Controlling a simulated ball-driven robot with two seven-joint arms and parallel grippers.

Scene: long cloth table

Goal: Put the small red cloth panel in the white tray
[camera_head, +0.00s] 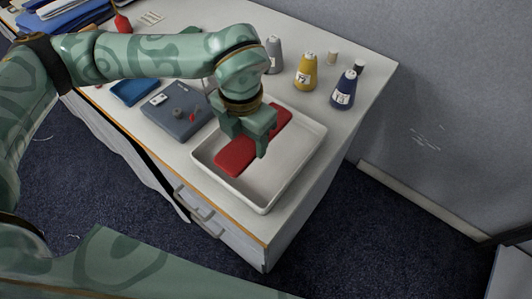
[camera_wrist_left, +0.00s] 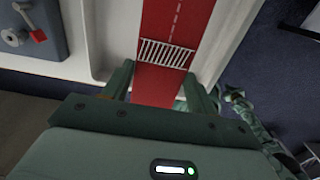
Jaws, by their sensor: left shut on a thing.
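The small red cloth panel (camera_head: 238,157) is a long flat strip in the head view, over the inside of the white tray (camera_head: 302,162). My left gripper (camera_head: 258,145) is above the tray, shut on the panel near its middle. In the left wrist view the panel (camera_wrist_left: 178,22) runs up from between the fingers of my left gripper (camera_wrist_left: 172,85), with a dashed line and a white ladder-like mark on it. The white tray wall (camera_wrist_left: 105,35) shows beside it. I cannot tell whether the panel touches the tray floor. My right gripper is not in view.
A grey-blue box (camera_head: 178,112) with small parts on it stands left of the tray. Grey, yellow (camera_head: 306,72) and dark blue (camera_head: 343,90) thread cones stand behind it. A blue tray (camera_head: 134,90) and folded blue cloth (camera_head: 62,12) lie farther left. The table's front edge is close to the tray.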

